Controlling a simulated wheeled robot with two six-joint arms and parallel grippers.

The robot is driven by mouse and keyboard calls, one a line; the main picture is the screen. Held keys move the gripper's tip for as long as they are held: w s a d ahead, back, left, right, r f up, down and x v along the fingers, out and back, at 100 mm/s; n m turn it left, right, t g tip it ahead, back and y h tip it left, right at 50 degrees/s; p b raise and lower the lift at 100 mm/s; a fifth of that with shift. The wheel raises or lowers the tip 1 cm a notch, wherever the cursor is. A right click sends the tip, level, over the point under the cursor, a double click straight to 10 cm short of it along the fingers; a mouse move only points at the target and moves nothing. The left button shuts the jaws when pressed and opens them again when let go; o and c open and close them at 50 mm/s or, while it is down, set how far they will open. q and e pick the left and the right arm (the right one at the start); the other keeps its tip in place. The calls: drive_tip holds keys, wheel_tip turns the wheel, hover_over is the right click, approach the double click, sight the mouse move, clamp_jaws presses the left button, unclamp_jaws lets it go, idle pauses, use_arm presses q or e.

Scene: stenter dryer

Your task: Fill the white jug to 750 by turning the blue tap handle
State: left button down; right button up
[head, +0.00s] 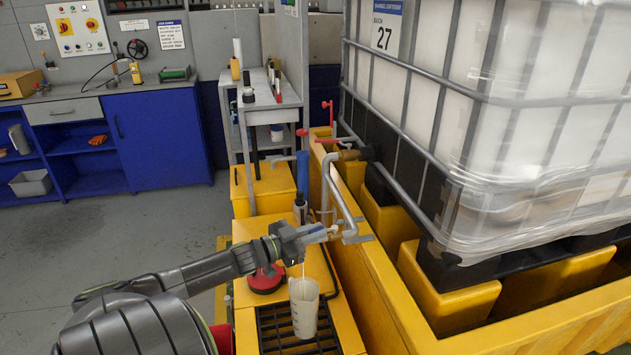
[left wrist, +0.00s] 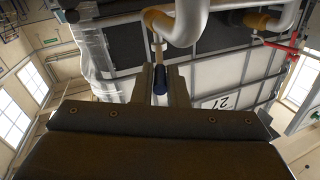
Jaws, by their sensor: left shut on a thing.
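The white jug (head: 304,312) stands upright on a dark grate (head: 273,328) set in a yellow base. Marks on its wall are too small to read, and I cannot tell the level inside. A thin pale streak, looking like a stream of liquid, runs down above its mouth. My left gripper (head: 322,233) is above the jug, at the tap on the grey pipe (head: 348,218). In the left wrist view its fingers are shut on the blue tap handle (left wrist: 160,80), which shows end-on between them. My right gripper is out of view.
A large caged white tank (head: 560,120) stands in a yellow bund (head: 375,285) at right. A red round object (head: 265,280) sits left of the jug. A grey trolley (head: 272,105) and a blue bench (head: 160,140) are behind. The floor at left is clear.

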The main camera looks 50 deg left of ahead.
use_arm(q)
drive_tip(key=c, duration=1.4)
unclamp_jaws()
drive_tip(key=shift+c, duration=0.2)
drive_tip(key=s+a+p, duration=0.3)
drive_tip(key=s, duration=1.4)
drive_tip(key=shift+s, duration=0.1)
